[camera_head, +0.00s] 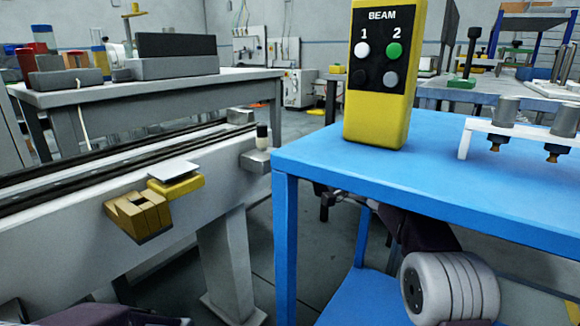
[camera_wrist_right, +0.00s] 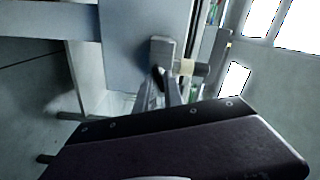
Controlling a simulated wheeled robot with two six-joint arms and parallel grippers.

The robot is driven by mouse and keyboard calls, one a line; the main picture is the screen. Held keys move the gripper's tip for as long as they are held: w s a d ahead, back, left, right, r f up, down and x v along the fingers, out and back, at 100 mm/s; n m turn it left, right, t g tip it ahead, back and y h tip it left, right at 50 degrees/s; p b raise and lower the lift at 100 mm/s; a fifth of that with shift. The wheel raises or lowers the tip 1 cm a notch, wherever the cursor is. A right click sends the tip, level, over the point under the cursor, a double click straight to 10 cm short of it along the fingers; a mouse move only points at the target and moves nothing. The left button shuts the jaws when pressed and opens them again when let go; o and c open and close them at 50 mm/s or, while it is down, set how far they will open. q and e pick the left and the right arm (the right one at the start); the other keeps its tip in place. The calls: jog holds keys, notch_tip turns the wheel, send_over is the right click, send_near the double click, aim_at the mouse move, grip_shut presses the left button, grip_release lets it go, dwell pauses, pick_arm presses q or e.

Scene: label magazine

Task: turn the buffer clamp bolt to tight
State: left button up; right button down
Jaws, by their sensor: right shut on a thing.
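The buffer clamp is a grey block (camera_head: 256,160) at the right end of the rail beam, with an upright black-topped cream post (camera_head: 262,138) on it. In the right wrist view the clamp block (camera_wrist_right: 161,50) is just beyond my fingers, its cream post (camera_wrist_right: 188,67) pointing right. My right gripper (camera_wrist_right: 163,88) is shut at the clamp's near side, on the clamp bolt; the fingers hide the bolt, so its turn cannot be read. In the head view the blue table hides the fingertips. My left gripper is out of view.
A blue table (camera_head: 430,165) stands over my right arm, carrying a yellow BEAM button box (camera_head: 378,75) and a white rack (camera_head: 515,135). A brass-coloured block (camera_head: 138,217) and a yellow holder with a pale plate (camera_head: 176,170) stick out from the beam (camera_head: 200,205).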

dwell(0.9)
jog(key=c, duration=1.5)
grip_release()
jog(key=shift+p+v, duration=1.35)
jog(key=shift+v, duration=3.2)
jog(key=shift+n, duration=0.7)
jog(key=b+x, duration=0.2)
jog(key=x, duration=0.7)
jog(key=shift+a, duration=0.15)
